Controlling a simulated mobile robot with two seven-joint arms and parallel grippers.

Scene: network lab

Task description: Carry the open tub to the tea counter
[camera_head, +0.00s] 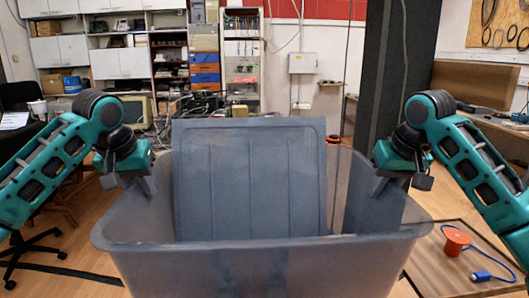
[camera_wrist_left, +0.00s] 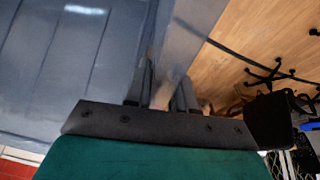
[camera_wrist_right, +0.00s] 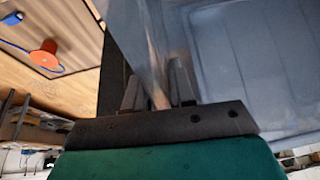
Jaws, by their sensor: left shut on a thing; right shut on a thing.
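The open tub (camera_head: 260,266) is a large grey, see-through bin in front of me in the head view. A ridged grey-blue panel (camera_head: 250,180) stands upright in it and rises above the front rim; I cannot tell whether it is loose. My left gripper (camera_head: 147,186) is shut on the tub's left wall, which shows between its fingers in the left wrist view (camera_wrist_left: 162,90). My right gripper (camera_head: 378,186) is shut on the right wall, as the right wrist view (camera_wrist_right: 157,92) also shows. The tub's underside is hidden. I cannot pick out the tea counter.
A black office chair (camera_head: 30,245) stands at the left. A dark pillar (camera_head: 395,75) rises behind the tub's right side. A wooden board at the lower right bears an orange object (camera_head: 456,240) and blue cable. A wooden bench (camera_head: 500,125) is at right; shelves (camera_head: 120,50) line the back.

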